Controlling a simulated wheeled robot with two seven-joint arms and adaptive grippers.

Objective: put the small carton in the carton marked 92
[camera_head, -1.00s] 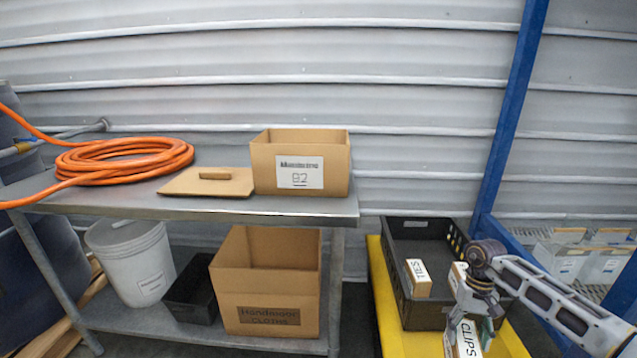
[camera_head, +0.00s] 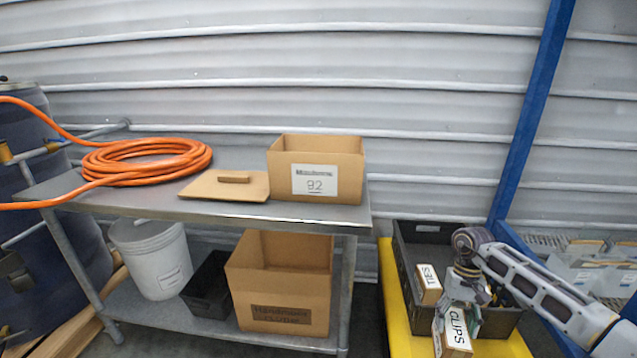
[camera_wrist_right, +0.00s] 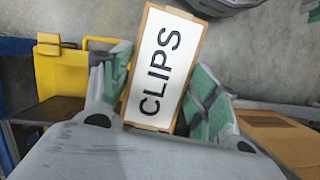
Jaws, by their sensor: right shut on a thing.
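My right gripper (camera_head: 462,302) is shut on a small carton labelled CLIPS (camera_head: 454,338), at the lower right of the head view, over the front of the black crate. In the right wrist view the CLIPS carton (camera_wrist_right: 164,68) sits between the two green-padded fingers (camera_wrist_right: 160,90). The open brown carton (camera_head: 316,190) with a white label stands on the metal table, well left of and beyond the gripper. Its number is blurred and could be 92, 82 or B2. Its inside floor is hidden. My left gripper is out of view.
The black crate (camera_head: 410,241) on a yellow stand (camera_head: 397,338) holds a TIES carton (camera_head: 429,282). A flat lid (camera_head: 226,186) and orange hose (camera_head: 145,160) lie on the table. A larger carton (camera_head: 281,285), bucket (camera_head: 152,258) and black bin (camera_head: 207,287) sit below. A blue post (camera_head: 533,110) rises right.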

